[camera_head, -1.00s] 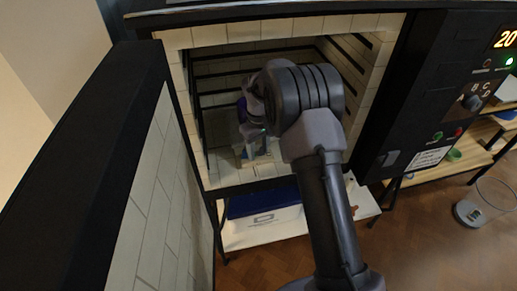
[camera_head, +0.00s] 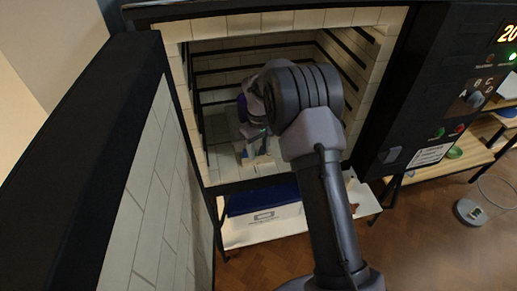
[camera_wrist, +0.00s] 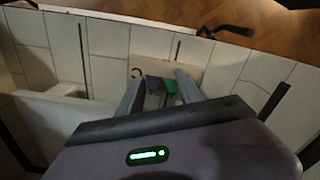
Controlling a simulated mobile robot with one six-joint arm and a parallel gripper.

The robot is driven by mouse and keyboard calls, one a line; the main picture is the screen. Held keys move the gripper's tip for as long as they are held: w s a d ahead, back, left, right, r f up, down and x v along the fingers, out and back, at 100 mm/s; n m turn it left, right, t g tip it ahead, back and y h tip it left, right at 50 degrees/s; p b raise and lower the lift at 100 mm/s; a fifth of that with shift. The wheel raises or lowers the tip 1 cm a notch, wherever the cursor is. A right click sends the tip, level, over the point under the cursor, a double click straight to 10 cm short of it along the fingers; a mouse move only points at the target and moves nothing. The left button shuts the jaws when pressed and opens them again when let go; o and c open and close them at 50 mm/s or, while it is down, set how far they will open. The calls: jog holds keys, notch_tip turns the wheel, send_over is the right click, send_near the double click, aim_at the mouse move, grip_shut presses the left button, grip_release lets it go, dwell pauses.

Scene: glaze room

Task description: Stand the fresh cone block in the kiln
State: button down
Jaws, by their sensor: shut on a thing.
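The kiln (camera_head: 183,100) stands open, with pale brick walls and dark grooves inside. My gripper (camera_wrist: 160,88) is inside it, low over the pale floor. It is shut on the cone block (camera_wrist: 171,85), which shows between the fingers in the wrist view as small dark grey and green upright pieces. In the head view, a pale block-like shape (camera_head: 264,160) shows below my gripper (camera_head: 254,146), near the front of the kiln floor. My wrist hides part of it. I cannot tell whether the block touches the floor.
The open kiln door (camera_head: 140,180) stands at the left. A control panel (camera_head: 440,100) with a lit display is at the right. Below the kiln, a shelf holds a blue-lidded box (camera_head: 262,208). A pale slab (camera_wrist: 60,115) shows left in the wrist view.

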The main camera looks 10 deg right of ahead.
jog(key=c, duration=0.7)
grip_release()
